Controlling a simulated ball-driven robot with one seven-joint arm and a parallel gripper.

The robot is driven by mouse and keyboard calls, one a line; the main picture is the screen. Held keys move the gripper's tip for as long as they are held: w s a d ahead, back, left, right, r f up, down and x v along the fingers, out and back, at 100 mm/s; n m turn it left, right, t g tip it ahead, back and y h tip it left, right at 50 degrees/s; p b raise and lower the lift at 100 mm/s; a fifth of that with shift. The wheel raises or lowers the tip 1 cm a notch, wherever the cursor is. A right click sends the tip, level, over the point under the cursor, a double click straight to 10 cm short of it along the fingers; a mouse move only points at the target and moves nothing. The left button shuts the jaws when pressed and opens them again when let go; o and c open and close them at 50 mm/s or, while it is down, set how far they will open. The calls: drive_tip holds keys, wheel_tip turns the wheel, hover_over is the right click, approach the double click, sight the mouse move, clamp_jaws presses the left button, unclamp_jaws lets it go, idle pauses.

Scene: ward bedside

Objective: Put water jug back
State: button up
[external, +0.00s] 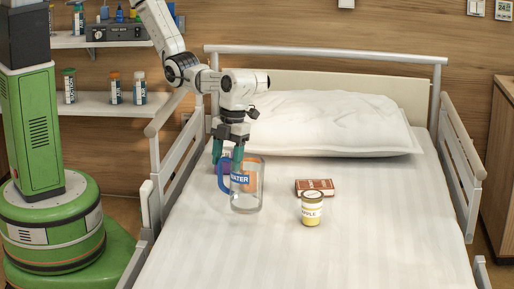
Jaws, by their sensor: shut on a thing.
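The water jug (246,200) is a clear vessel with a blue handle and a label reading "WATER". It is upright over the left part of the bed (330,262). My gripper (228,160) points down from above with teal fingers and is shut on the jug at its handle side. The fingertips are partly hidden by the jug and handle, and I cannot tell whether the jug's base touches the sheet.
A yellow cup-like container (312,210) labelled "APPLE" and a red-brown box (314,187) stand right of the jug. A pillow (335,125) lies behind. Bed rails (165,180) flank the bed. Wall shelves (100,103) at the left hold several bottles. The front of the bed is clear.

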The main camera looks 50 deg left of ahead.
sight(232, 177)
drive_tip(key=shift+w+d+f, duration=0.2)
drive_tip(key=shift+d+f, duration=0.15)
drive_tip(key=shift+f, duration=0.15)
drive_tip(key=shift+w+d+f, duration=0.15)
drive_tip(key=shift+d+f, duration=0.15)
drive_tip(key=shift+f, duration=0.15)
drive_tip(key=shift+f+b, duration=0.45)
drive_tip(key=shift+f, duration=1.15)
drive_tip(key=o, duration=1.5)
drive_tip(key=shift+c, duration=0.2)
drive_tip(key=r, duration=0.4)
drive_tip(key=w+r+p, duration=0.1)
drive_tip(key=r, duration=0.3)
drive_tip(key=w+r, duration=0.1)
drive_tip(key=r, duration=0.3)
drive_tip(key=shift+d+p, duration=0.1)
drive_tip(key=shift+p, duration=0.25)
drive_tip(key=shift+o, duration=0.3)
